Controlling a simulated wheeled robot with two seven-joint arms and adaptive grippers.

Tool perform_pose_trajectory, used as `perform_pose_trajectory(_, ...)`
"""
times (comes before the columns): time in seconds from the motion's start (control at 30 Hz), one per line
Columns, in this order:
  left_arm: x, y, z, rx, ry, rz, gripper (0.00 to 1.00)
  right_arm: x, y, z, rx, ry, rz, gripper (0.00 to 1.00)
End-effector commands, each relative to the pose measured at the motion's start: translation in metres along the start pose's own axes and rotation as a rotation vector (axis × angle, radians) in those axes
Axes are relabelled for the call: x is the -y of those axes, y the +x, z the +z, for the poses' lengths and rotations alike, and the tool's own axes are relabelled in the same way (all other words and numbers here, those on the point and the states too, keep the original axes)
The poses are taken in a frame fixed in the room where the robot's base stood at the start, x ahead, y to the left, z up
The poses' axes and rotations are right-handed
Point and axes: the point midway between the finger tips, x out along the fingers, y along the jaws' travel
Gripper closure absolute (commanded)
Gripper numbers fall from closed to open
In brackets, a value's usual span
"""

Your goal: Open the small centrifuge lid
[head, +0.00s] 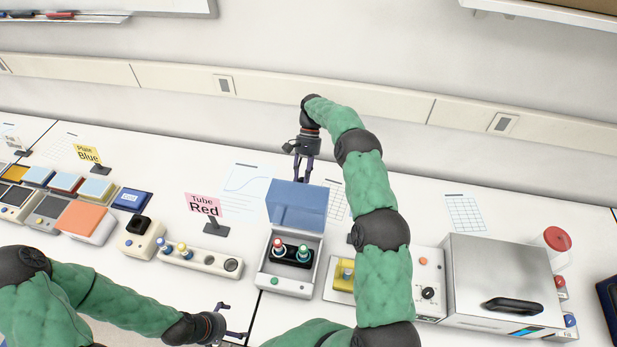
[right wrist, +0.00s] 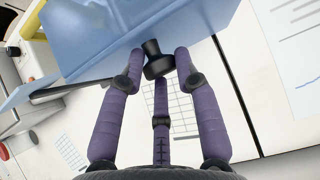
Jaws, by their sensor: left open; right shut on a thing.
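The small centrifuge (head: 288,284) is a grey-white box with two capped tubes, one red and one teal, in its dark rotor (head: 292,254). Its blue translucent lid (head: 297,205) stands raised at the back, and the inside is exposed. My right gripper (head: 303,170) is at the far upper edge of the lid. In the right wrist view the purple fingers (right wrist: 159,66) are shut around the black lid knob (right wrist: 153,58), with the blue lid (right wrist: 120,30) beyond. My left gripper (head: 232,324) is open and empty, low in front of the table, left of the centrifuge.
A pink "Tube Red" sign (head: 205,205) and a tube rack (head: 200,259) stand left of the centrifuge. A device with a yellow block (head: 344,275) stands at right, partly hidden by my right arm. A large metal box (head: 505,280) stands further right. The wall is behind.

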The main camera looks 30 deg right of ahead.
Motion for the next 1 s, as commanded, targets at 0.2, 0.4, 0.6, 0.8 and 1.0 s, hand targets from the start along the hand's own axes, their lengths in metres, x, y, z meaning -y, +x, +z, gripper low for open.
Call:
perform_pose_trajectory(0.2,0.0014,0.0041,-0.0004,-0.001,0.000,0.000,0.00,0.0017,0.0180,-0.0062,0.017,0.002,0.016,1.00)
perform_pose_trajectory(0.4,0.0015,0.0042,-0.0004,0.000,0.000,0.000,0.00,0.0021,0.0181,-0.0063,0.018,0.002,0.016,1.00)
perform_pose_trajectory(0.6,0.0015,0.0041,-0.0004,0.000,0.000,0.000,0.00,0.0020,0.0181,-0.0063,0.018,0.002,0.016,1.00)
perform_pose_trajectory(0.8,0.0014,0.0041,-0.0003,0.000,0.000,0.000,0.00,0.0027,0.0169,-0.0057,0.017,0.001,0.014,0.44)
perform_pose_trajectory(1.0,0.0012,0.0037,-0.0003,0.000,0.000,0.000,0.00,0.0036,0.0126,-0.0045,0.013,0.000,0.010,0.44)
